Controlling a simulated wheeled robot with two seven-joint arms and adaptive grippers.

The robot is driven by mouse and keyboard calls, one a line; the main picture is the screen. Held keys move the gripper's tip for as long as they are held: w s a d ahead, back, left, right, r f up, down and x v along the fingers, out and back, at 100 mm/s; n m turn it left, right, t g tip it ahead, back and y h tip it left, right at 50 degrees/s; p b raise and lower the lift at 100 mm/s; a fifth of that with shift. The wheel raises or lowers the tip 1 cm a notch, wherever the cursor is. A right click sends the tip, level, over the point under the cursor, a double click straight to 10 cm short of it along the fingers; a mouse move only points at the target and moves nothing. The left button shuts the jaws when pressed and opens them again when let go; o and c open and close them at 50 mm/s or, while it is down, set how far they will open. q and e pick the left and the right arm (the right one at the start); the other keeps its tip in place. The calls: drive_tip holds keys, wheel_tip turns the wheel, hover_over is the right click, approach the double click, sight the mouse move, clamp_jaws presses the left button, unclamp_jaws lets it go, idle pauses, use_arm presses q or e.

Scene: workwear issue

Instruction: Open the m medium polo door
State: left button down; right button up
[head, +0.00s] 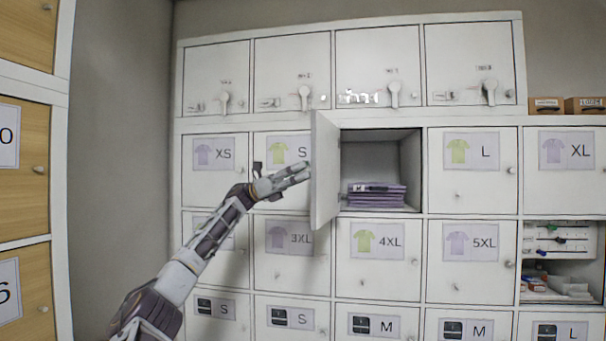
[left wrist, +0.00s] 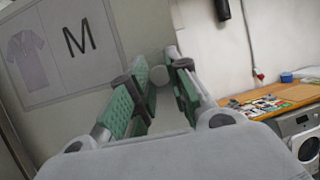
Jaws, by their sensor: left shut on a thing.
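The M medium polo door (head: 325,170) stands swung open, nearly edge-on in the head view, hinged at the left side of its compartment. In the left wrist view the door (left wrist: 110,22) shows its letter M and a pale purple polo picture. My left gripper (head: 303,172) is at the door's outer face, left of it in the head view. The open compartment (head: 382,153) holds a stack of folded purple polos (head: 376,194).
Shut doors surround the opening: S (head: 301,151) to the left, L (head: 470,150) to the right, 4XL (head: 375,241) below. Keyed lockers (head: 365,62) run above. An open shelf (head: 562,270) with small items is at lower right.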

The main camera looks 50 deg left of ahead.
use_arm(q)
drive_tip(key=shift+s+a+r, duration=0.1)
drive_tip(key=shift+r, duration=0.15)
drive_tip(key=c, duration=1.7)
unclamp_jaws()
drive_tip(key=o, duration=0.4)
drive_tip(key=shift+f, duration=0.2)
drive_tip(key=shift+c, duration=0.2)
drive_tip(key=shift+f, duration=0.1)
drive_tip(key=v, duration=1.1)
drive_tip(key=shift+a, duration=0.25)
drive_tip(key=shift+s, duration=0.15)
